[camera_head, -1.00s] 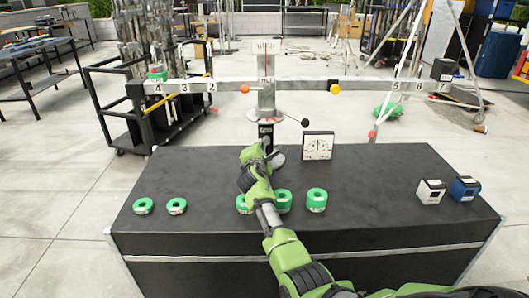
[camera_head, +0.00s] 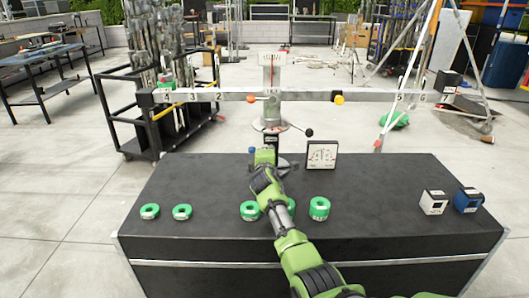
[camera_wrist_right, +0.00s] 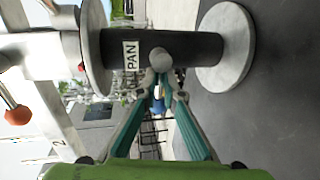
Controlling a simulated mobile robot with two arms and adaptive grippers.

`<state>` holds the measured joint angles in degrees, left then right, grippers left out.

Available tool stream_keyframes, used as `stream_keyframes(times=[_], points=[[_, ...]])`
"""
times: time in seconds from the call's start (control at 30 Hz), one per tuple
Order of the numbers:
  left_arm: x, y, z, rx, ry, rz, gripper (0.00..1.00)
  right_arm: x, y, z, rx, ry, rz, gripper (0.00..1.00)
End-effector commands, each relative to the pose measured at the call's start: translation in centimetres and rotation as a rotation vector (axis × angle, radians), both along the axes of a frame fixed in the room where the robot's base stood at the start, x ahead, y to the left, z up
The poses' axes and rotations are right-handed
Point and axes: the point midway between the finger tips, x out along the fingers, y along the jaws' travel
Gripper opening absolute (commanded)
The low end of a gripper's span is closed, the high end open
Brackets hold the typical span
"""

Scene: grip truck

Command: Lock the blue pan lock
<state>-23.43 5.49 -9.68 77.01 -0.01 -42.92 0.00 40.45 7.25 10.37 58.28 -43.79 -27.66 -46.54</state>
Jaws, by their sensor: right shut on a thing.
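The blue pan lock (camera_head: 251,150) shows as a small blue knob low on the scale column, just left of my right gripper in the head view. In the right wrist view a blue bit (camera_wrist_right: 158,98) sits between the fingers. The dark column (camera_wrist_right: 170,48) carries a "PAN" label (camera_wrist_right: 131,62) beside the fingertips. The gripper partly hides the lock. My left gripper is not in view.
The scale beam (camera_head: 308,96) spans above the black table (camera_head: 360,215), with an orange knob (camera_head: 251,99) and black-tipped lever (camera_head: 308,132). A dial (camera_head: 321,155) stands right of the column. Several green ring weights (camera_head: 182,212) and two small boxes (camera_head: 433,202) line the table.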

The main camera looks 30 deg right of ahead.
Motion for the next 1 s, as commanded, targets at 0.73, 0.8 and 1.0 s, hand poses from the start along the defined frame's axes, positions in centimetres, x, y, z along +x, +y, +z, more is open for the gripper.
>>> stream_keyframes(times=[0.73, 0.8, 1.0], points=[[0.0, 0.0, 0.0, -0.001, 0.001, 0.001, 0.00, 0.0, 0.0, 0.0, 0.004, -0.004, 0.000, 0.25], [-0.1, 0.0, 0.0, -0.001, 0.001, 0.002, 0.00, -0.2, 0.1, 0.1, 0.003, -0.004, 0.000, 0.25], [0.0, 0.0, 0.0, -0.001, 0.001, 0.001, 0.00, -1.6, 1.0, 0.3, 0.002, -0.005, -0.001, 0.25]])
